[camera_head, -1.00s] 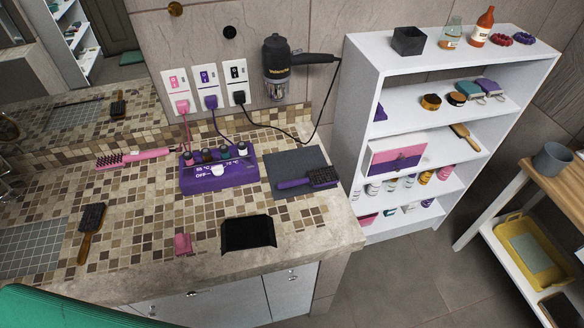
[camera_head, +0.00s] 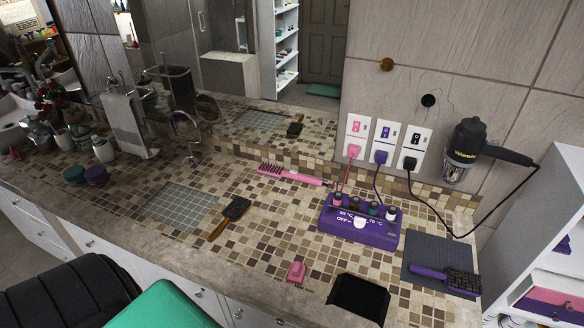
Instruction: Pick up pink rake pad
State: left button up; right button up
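A small pink pad (camera_head: 296,271) lies on the tiled counter near its front edge, left of a black tray. It looks like the rake pad, though its teeth are too small to make out. A pink comb-like brush (camera_head: 291,174) with a long handle lies farther back on the counter, by the wall. Neither of my grippers is in view.
The black tray (camera_head: 358,299) sits at the front edge. A purple heater box (camera_head: 359,222) holds several small bottles. A purple brush (camera_head: 447,279) lies on a grey mat (camera_head: 424,249); a wooden brush (camera_head: 229,218) lies left. A green surface (camera_head: 160,308) and black chair (camera_head: 70,295) stand in front.

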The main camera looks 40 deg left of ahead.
aim_at(297, 274)
jog(key=u, duration=1.05)
